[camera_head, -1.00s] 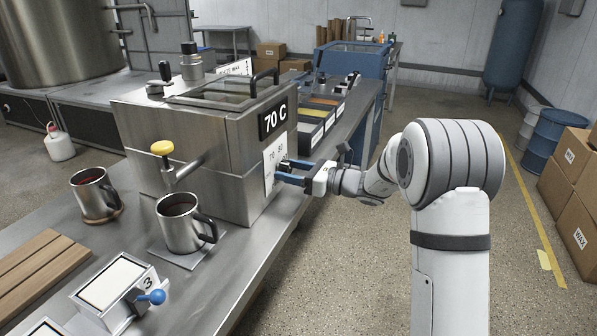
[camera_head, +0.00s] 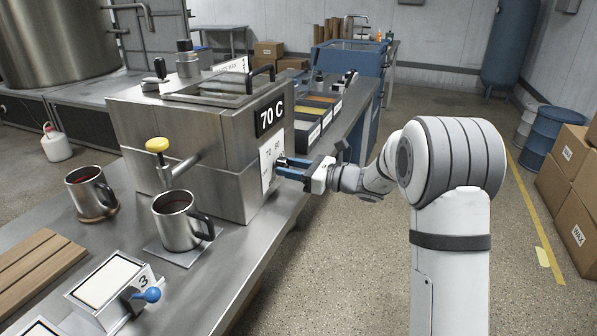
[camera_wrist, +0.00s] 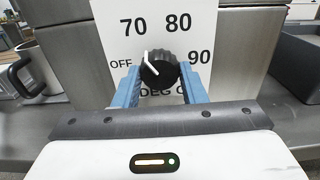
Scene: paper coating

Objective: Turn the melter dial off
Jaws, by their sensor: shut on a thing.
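The melter (camera_head: 190,140) is a steel tank on the bench with a 70 C display (camera_head: 270,117) on its right face. Below the display is a white dial plate (camera_head: 266,172), marked OFF, 70, 80 and 90 in the wrist view (camera_wrist: 205,25). The black ridged dial (camera_wrist: 160,67) sits at the plate's middle. Its white mark points up and left, between OFF and 70. My gripper (camera_head: 284,168) reaches the plate from the right. In the wrist view its blue fingers (camera_wrist: 161,80) are shut on the dial, one on each side. My gripper hides the dial in the head view.
Colored trays (camera_head: 318,112) lie beyond the melter. The floor right of the bench is clear up to the boxes (camera_head: 565,180).

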